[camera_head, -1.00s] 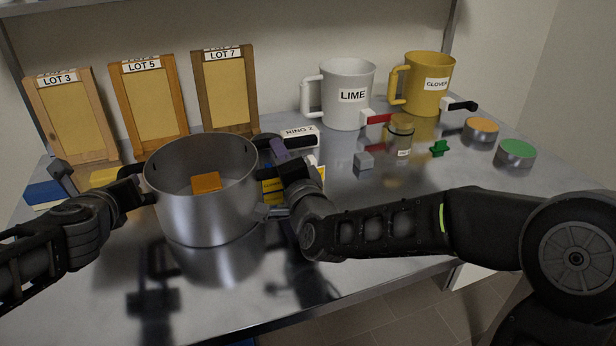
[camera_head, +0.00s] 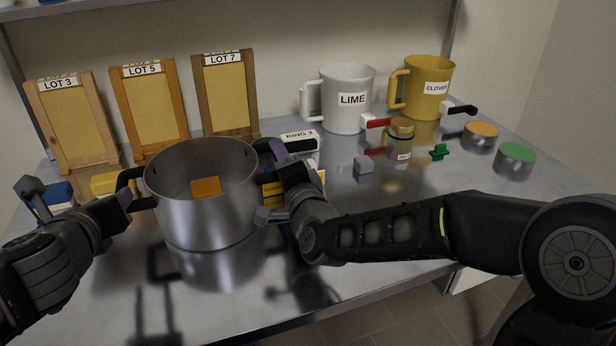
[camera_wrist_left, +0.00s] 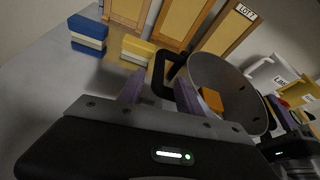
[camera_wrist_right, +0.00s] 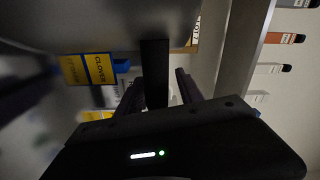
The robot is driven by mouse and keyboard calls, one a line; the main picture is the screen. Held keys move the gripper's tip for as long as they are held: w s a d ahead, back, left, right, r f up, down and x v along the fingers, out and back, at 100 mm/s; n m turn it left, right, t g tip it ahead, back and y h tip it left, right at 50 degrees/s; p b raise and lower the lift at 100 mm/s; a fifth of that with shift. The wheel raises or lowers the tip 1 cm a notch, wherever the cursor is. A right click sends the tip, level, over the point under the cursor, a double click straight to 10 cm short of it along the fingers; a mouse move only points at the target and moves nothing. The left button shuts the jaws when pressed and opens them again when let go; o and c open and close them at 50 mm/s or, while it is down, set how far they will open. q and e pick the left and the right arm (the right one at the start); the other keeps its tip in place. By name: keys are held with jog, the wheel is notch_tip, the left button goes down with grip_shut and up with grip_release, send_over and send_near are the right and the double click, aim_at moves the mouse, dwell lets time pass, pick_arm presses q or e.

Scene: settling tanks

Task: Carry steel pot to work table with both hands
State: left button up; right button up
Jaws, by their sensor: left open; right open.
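The steel pot (camera_head: 205,215) stands upright on the shiny steel table (camera_head: 350,235), with an orange block (camera_head: 206,186) inside. Its black left handle (camera_head: 130,180) shows beside my left gripper (camera_head: 122,200), which is open. In the left wrist view the handle (camera_wrist_left: 160,78) lies just past and between the spread fingers (camera_wrist_left: 158,92). My right gripper (camera_head: 278,160) is open at the pot's right side. In the right wrist view the dark handle bar (camera_wrist_right: 155,75) lies between its spread fingers. The right handle is mostly hidden in the head view.
Boards marked LOT 3, LOT 5 and LOT 7 (camera_head: 227,95) stand behind. The LIME mug (camera_head: 347,105) and yellow CLOVER mug (camera_head: 425,75) are at the back right. A grey cube (camera_head: 363,166), green piece (camera_head: 439,152) and round tins (camera_head: 515,158) lie right.

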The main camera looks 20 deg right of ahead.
pick_arm(q)
jog(key=shift+v, duration=1.8)
pick_arm(e)
jog(key=s, duration=0.7)
jog(key=shift+s, duration=0.25)
pick_arm(q)
jog(key=shift+s+f, duration=0.1)
pick_arm(e)
jog(key=shift+s+d+f, duration=0.1)
jog(key=shift+s, duration=0.05)
